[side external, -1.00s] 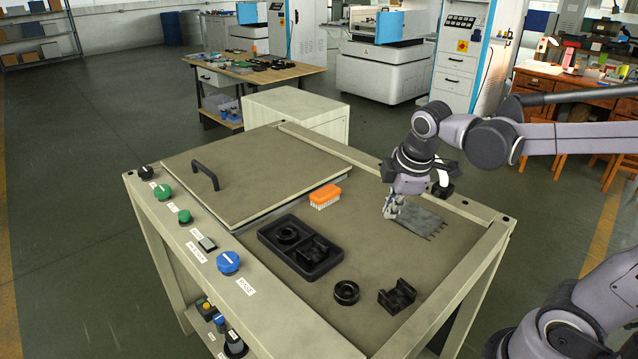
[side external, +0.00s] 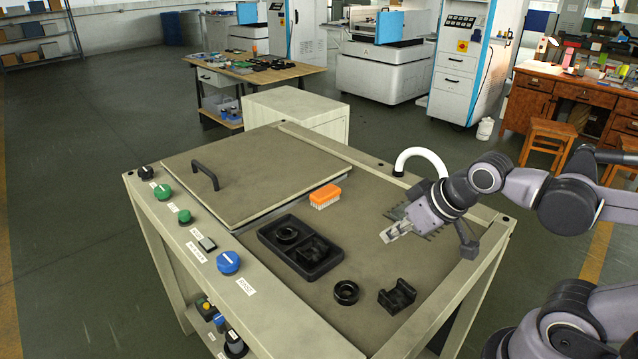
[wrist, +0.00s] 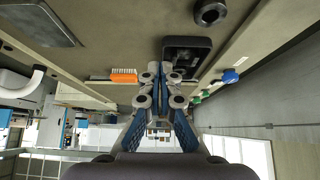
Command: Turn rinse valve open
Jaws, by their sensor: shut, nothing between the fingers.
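The rinse valve is a large blue knob (side external: 228,262) on the sloped front rail of the bench, beside a label reading RINSE (side external: 245,286). A pale pointer line shows on its top. The blue knob also shows small in the wrist view (wrist: 230,76), right of my fingers. My gripper (side external: 386,237) is shut and empty. It is tilted, its fingers pointing left across the bench top, over the near edge of a grey toothed plate (side external: 428,216). It is well to the right of the knob and apart from it.
An orange brush (side external: 325,196) lies behind. Green knobs (side external: 162,191) share the rail. A white curved pipe (side external: 422,152) rises at the back.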

